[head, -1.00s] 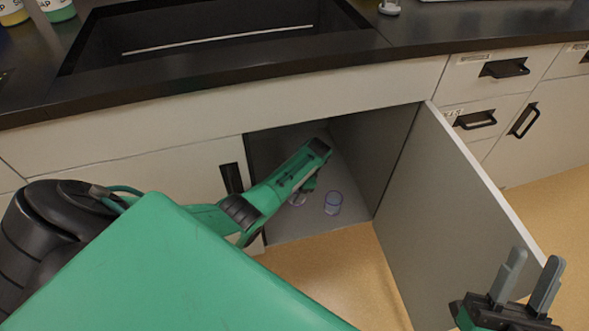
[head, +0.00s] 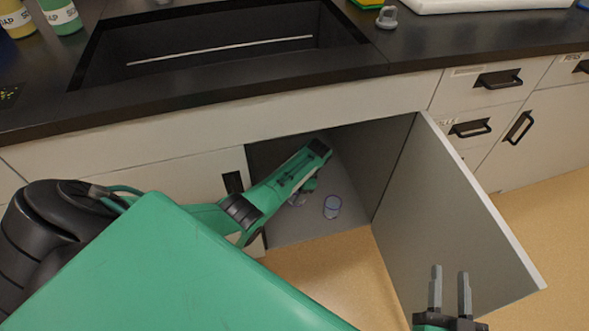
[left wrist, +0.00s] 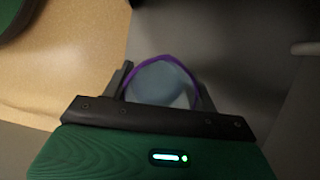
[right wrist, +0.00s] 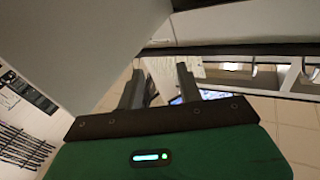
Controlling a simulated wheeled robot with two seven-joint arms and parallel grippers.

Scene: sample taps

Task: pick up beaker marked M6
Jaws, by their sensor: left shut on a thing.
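My left gripper (head: 306,187) is inside the open sink cabinet and shut on a clear beaker with a purple rim. In the left wrist view this beaker (left wrist: 160,82) sits between the two fingers. In the head view the arm mostly hides the held beaker (head: 296,200). A second clear beaker (head: 332,207) stands on the cabinet floor just right of the gripper. No M6 marking is readable on either beaker. My right gripper (head: 449,287) is open and empty, in front of the cabinet door at lower right; its fingers (right wrist: 160,85) show apart in the right wrist view.
The cabinet door (head: 455,215) stands open on the right. The cabinet's side wall (head: 377,160) is close to the second beaker. The black counter (head: 420,45) with its sink (head: 220,45) is above. Drawers (head: 480,100) are at right; open floor (head: 315,275) lies in front.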

